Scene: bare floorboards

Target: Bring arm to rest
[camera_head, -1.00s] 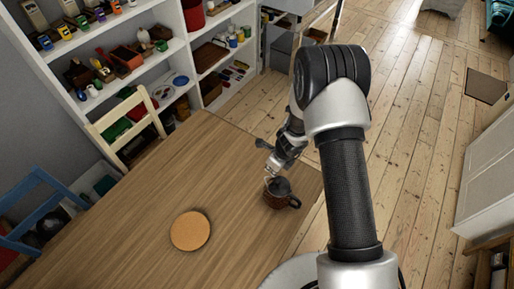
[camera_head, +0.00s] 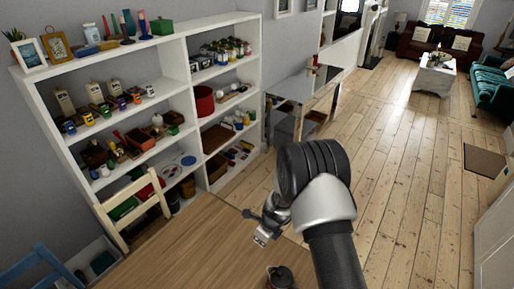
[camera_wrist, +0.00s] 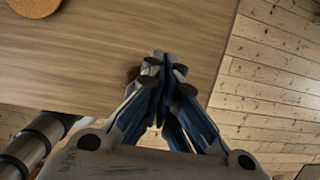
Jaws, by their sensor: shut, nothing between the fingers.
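My gripper (camera_head: 262,238) is shut and empty, above the table near its far right edge in the head view. In the wrist view its fingers (camera_wrist: 160,62) meet at the tips, with the wooden table (camera_wrist: 110,55) below. A dark mug (camera_head: 280,277) stands on the table at the bottom edge of the head view, cut off by the frame. My gripper is apart from it. In the wrist view a bit of brown, probably the mug (camera_wrist: 131,74), shows behind the fingers, which hide most of it.
A round cork mat (camera_wrist: 36,5) lies on the table. A cream chair (camera_head: 130,205) and a blue chair (camera_head: 38,268) stand at the table's left. A white shelf (camera_head: 185,100) full of small items is behind. Floorboards (camera_head: 400,150) on the right are mostly clear.

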